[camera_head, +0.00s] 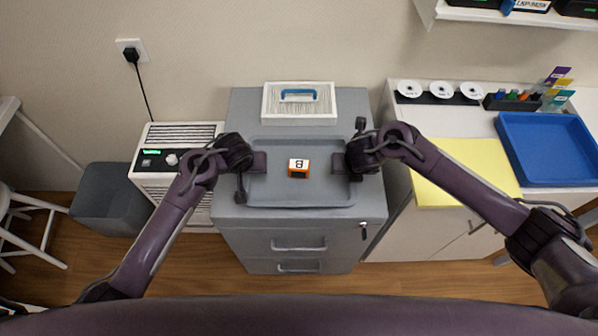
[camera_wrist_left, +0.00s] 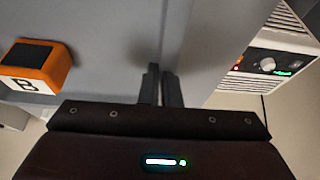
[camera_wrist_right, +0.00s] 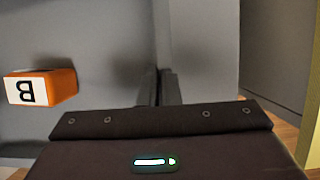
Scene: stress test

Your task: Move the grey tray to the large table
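The grey tray (camera_head: 315,197) lies on top of the grey drawer cabinet (camera_head: 228,206), or very close above it. An orange block with a white "B" face (camera_head: 299,168) sits near its middle. The block also shows in the left wrist view (camera_wrist_left: 38,65) and the right wrist view (camera_wrist_right: 42,87). My left gripper (camera_head: 257,162) is at the tray's left rim, and my right gripper (camera_head: 342,164) is at its right rim. In both wrist views the fingers are close together with the thin tray wall between them. I cannot tell which surface is the large table.
A white box with a blue handle (camera_head: 300,115) stands behind the tray. The white counter (camera_head: 408,120) at right holds a blue tray (camera_head: 548,150), a yellow mat (camera_head: 470,165), discs and a pen holder. A white appliance (camera_head: 175,180), bin (camera_head: 105,195) and stool (camera_head: 30,230) stand left.

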